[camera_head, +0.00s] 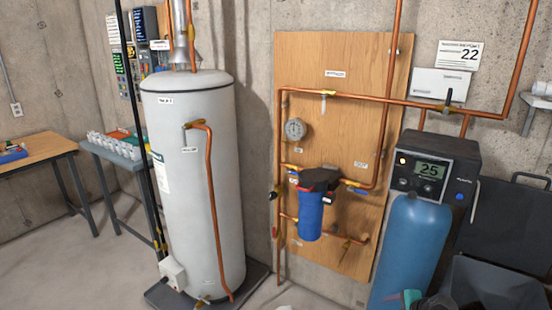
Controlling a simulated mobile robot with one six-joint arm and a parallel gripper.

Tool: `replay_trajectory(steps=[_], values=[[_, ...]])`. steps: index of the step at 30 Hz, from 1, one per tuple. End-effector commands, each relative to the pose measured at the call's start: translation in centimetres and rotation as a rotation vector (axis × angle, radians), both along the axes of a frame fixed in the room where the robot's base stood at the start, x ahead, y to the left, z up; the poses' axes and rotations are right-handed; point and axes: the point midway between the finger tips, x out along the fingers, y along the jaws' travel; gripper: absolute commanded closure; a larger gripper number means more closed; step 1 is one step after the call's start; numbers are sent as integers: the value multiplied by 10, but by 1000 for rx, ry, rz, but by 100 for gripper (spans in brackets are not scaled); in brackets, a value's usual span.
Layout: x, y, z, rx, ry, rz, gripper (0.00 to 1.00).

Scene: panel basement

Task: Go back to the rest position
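My gripper is not in view, so whether it is open or shut does not show. A small pale shape at the bottom edge is too cut off to tell. The task names no object. In view are a white water heater (188,190) on a dark base, and a wooden panel (345,130) with copper pipes, a round gauge (295,129) and a blue filter housing (309,215).
A blue tank (412,250) with a control head reading 25 (430,170) stands at right, beside a dark open bin (495,287). A teal and dark item (411,298) lies low by the tank. Two tables (40,149) (124,150) stand at left. Floor at lower left is clear.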

Motion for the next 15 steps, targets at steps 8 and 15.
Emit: replay_trajectory(steps=[8, 15], values=[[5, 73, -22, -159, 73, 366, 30], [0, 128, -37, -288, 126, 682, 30]])
